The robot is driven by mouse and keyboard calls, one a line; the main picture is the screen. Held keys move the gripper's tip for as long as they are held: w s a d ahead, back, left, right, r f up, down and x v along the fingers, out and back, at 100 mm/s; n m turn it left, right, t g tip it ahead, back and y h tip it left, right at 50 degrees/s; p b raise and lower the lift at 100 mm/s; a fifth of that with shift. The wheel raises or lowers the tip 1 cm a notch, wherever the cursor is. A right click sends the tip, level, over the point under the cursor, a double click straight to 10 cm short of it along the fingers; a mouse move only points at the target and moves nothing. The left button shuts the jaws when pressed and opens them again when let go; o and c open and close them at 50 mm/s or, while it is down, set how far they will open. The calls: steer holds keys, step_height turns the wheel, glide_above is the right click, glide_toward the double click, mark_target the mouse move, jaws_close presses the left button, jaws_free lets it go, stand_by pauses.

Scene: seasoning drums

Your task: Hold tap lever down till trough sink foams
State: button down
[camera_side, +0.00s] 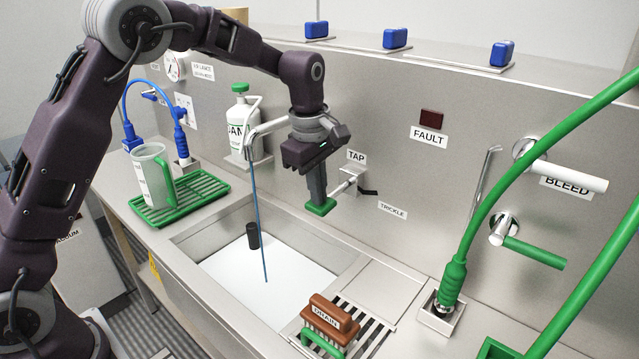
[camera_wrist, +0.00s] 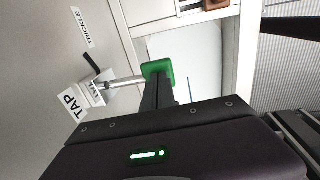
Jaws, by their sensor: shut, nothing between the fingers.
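The tap lever is a metal rod reaching out from a wall plate under the TAP label, with a green pad (camera_side: 320,207) at its end; the pad also shows in the wrist view (camera_wrist: 157,70). My gripper (camera_side: 317,198) is shut and empty, pointing down with its fingertips at the pad, seemingly touching it. A thin blue stream (camera_side: 259,215) falls from the curved spout (camera_side: 267,128) into the trough sink (camera_side: 190,247). A flat white surface (camera_side: 262,270) fills the sink's visible floor area; I cannot tell whether it is foam. It also shows in the wrist view (camera_wrist: 190,52).
A black upright cylinder (camera_side: 252,236) stands in the sink. A brown DRAIN block (camera_side: 330,316) sits on the slatted rack at front right. A jug (camera_side: 150,178) stands on a green tray left. A small black TRICKLE lever (camera_side: 368,191) is beside the tap. The FAULT lamp (camera_side: 431,118) looks dark.

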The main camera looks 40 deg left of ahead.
mark_target(314, 206)
steer(key=shift+s+f+t, duration=0.25)
steer(key=shift+f+t, duration=0.05)
steer(key=shift+f, duration=0.1)
step_height(314, 206, down, 3)
steer(key=shift+s+r, duration=0.1)
steer(key=shift+r, duration=0.1)
steer(key=shift+f, duration=0.1)
steer(key=shift+s+f, duration=0.1)
steer(key=shift+s, duration=0.05)
stand_by(0.6)
stand_by(4.0)
steer(key=s+r, duration=0.2)
steer(key=r, duration=0.4)
steer(key=s+r, duration=0.3)
steer(key=r, duration=0.4)
steer(key=shift+s+r+t, duration=0.2)
steer(key=shift+s+t, duration=0.1)
